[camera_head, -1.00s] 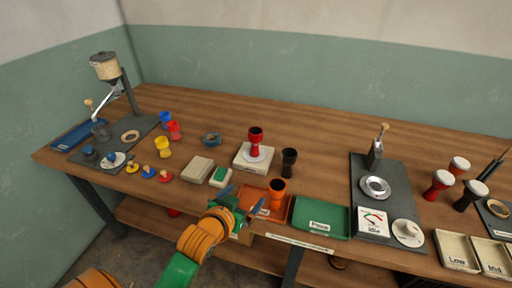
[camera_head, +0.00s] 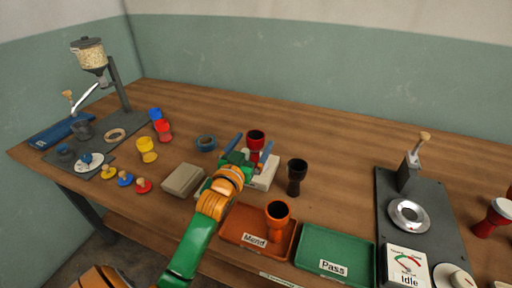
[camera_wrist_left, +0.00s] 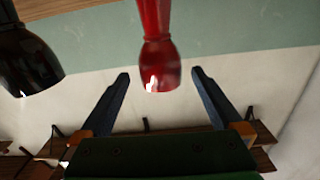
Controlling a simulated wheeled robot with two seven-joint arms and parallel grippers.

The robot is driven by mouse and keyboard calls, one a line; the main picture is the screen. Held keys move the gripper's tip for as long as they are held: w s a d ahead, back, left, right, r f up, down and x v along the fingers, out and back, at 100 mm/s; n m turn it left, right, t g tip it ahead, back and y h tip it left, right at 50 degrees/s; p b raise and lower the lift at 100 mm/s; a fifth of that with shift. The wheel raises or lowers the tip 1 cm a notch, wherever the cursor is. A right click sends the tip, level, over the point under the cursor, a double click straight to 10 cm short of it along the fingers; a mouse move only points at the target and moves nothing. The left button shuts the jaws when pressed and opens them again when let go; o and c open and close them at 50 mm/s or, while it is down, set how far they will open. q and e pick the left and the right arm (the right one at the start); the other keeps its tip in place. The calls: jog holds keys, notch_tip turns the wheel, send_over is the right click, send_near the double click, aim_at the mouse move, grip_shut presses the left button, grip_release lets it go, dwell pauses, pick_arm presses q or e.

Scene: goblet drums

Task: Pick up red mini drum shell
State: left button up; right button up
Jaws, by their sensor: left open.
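A dark red goblet-shaped drum shell (camera_head: 256,139) stands upright on a pale block (camera_head: 268,177) near the middle of the table. In the left wrist view the red shell (camera_wrist_left: 158,62) appears between and just beyond the fingertips. My left gripper (camera_head: 251,147) is open and empty, its two blue fingers pointing at this shell from the front. It partly hides the shell's lower part and the block. A smaller, brighter red shell (camera_head: 163,131) stands farther left, beside a blue cup (camera_head: 155,114) and a yellow one (camera_head: 147,149). My right gripper is not visible.
A black shell (camera_head: 297,177) stands close right of the block; it also shows in the left wrist view (camera_wrist_left: 27,62). An orange shell (camera_head: 277,217) stands in the orange Mend tray (camera_head: 232,230). A green Pass tray (camera_head: 335,241) lies beside it. The table behind is clear.

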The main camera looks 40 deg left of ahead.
pick_arm(q)
jog(key=x, duration=0.3)
jog(key=shift+a, duration=0.1)
jog(key=shift+s, duration=0.1)
jog(key=c, duration=1.6)
